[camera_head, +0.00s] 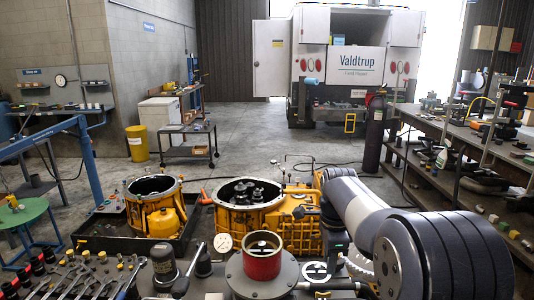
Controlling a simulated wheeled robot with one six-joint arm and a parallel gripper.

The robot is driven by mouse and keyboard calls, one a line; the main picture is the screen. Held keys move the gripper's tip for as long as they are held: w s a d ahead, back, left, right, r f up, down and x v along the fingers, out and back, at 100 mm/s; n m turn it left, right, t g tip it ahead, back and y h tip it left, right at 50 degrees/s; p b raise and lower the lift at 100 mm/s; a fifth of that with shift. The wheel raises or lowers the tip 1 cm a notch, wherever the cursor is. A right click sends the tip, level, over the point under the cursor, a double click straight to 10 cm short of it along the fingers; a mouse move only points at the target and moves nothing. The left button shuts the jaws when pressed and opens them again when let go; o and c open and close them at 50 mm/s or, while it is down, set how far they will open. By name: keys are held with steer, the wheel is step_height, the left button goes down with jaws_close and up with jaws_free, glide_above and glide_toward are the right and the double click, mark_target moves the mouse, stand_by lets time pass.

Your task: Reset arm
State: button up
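My arm's thick grey and white links rise from the lower right of the head view and bend over near the middle right. My gripper's fingers cannot be made out; the end of the arm is hidden behind its own links or out of frame. Below the bend stands the yellow transmission housing (298,225), with an open round bell end (250,192) showing dark parts inside. A second yellow housing (152,205) sits to its left in a dark tray (120,242).
A cluttered workbench (440,150) runs along the right, beside a dark gas cylinder (374,133). The floor (260,135) behind the housings is mostly clear.

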mark_target(325, 293)
step_height(325, 293, down, 10)
steer(key=shift+f+p, duration=0.1)
steer(key=shift+p, duration=0.3)
steer(key=shift+f, duration=0.3)
steer(key=n, duration=0.9)
steer(key=shift+w, duration=0.1)
